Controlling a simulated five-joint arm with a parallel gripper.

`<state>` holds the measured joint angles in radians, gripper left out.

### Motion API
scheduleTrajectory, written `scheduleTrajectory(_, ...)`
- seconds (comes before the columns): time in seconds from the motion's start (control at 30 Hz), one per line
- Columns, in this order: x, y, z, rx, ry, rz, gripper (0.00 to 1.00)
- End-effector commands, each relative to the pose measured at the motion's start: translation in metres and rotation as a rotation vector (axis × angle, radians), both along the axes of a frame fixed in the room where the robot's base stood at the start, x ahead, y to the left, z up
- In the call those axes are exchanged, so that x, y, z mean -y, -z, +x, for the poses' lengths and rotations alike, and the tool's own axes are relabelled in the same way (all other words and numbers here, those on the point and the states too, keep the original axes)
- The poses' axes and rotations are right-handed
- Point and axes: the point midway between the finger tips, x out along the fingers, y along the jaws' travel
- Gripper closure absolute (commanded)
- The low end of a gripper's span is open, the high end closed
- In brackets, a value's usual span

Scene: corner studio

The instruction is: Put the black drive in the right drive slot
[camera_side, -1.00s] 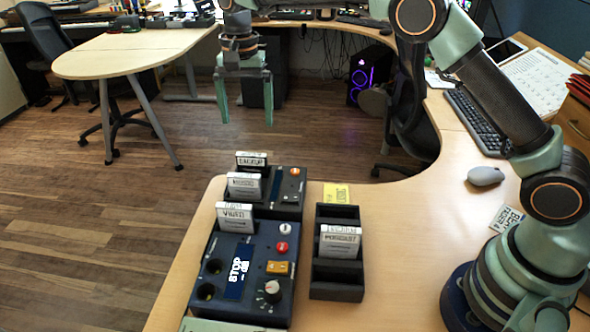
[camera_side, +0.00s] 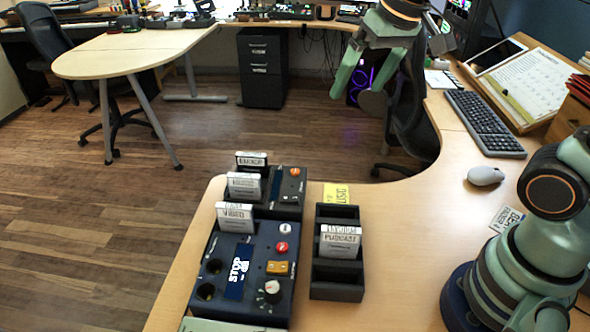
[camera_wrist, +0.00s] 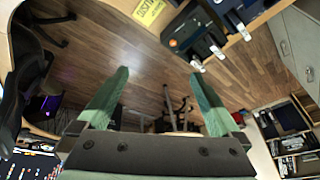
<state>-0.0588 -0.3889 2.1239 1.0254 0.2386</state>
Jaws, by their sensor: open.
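A black drive (camera_side: 251,161) with a white label stands upright at the far left end of the dark console in the side view. A dark slot-like opening (camera_side: 276,184) shows to its right on the console's rear unit; I cannot tell for certain that it is the right drive slot. My gripper (camera_side: 362,88) is open and empty, raised beyond the desk edge, far from the drive. In the wrist view, its two green fingers (camera_wrist: 158,74) stand wide apart with only floor and distant furniture between them.
Two light-labelled drives (camera_side: 243,186) (camera_side: 235,217) stand in the console (camera_side: 214,250). A black rack (camera_side: 337,290) holds light-labelled drives at its right. A yellow note (camera_side: 341,194), mouse (camera_side: 485,175) and keyboard (camera_side: 484,122) lie on the desk.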

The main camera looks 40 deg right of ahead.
Motion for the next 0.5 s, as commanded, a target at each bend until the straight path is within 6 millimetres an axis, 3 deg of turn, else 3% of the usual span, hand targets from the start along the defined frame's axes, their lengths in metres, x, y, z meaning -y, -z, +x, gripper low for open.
scheduleTrajectory(0.03, 0.005, 0.004, -0.015, 0.026, -0.026, -0.016, 0.0)
scheduleTrajectory(0.2, 0.016, 0.023, -0.046, 0.084, -0.111, -0.066, 0.0)
scheduleTrajectory(0.5, 0.021, 0.038, -0.061, 0.114, -0.159, -0.099, 0.0)
